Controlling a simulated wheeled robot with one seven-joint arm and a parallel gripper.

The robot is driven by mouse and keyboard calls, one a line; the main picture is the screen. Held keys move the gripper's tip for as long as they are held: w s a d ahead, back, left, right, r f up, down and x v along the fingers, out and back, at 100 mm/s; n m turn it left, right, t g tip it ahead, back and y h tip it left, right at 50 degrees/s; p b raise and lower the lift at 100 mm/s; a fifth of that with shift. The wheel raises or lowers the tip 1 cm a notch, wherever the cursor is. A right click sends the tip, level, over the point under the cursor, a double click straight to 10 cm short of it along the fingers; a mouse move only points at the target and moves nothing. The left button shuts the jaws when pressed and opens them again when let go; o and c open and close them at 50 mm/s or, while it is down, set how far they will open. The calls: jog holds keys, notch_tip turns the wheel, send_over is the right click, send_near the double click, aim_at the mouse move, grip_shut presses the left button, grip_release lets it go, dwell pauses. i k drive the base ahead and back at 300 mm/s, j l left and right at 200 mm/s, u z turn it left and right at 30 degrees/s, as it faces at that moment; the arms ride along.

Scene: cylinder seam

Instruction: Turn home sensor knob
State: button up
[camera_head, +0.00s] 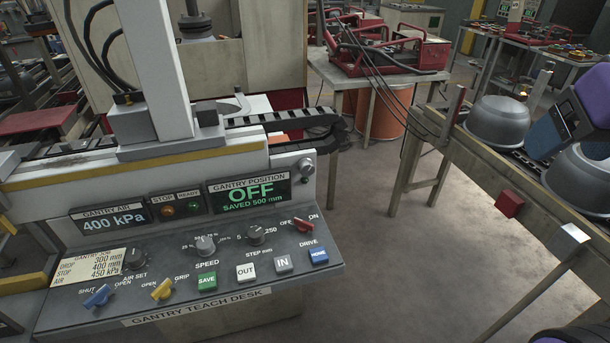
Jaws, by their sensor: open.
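No knob here bears a readable "home sensor" label. A small round pale knob (306,167) sits on the right end of the white gantry beam, above the teach desk (230,290). The desk has a black air set knob (134,258), a grey speed knob (205,245), a black step knob (256,234) and a red drive switch (303,225). A blue home button (319,256) is at its right. The gantry position display (250,191) reads OFF, saved 500 mm.
A blue air lever (98,296) and yellow grip lever (162,290) stick up at the desk's front left. Open floor (410,240) lies between desk and bench. Red machines (385,50) stand on a table behind.

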aim_at(306, 166)
jog(key=i+j+u, duration=0.1)
jog(key=i+u, duration=0.45)
jog(key=i, duration=0.2)
jog(key=k+j+u, duration=0.1)
jog(key=j, duration=0.25)
jog(key=k+j+u, duration=0.25)
jog(key=j, duration=0.4)
jog(key=k+j+u, duration=0.1)
jog(key=j, duration=0.25)
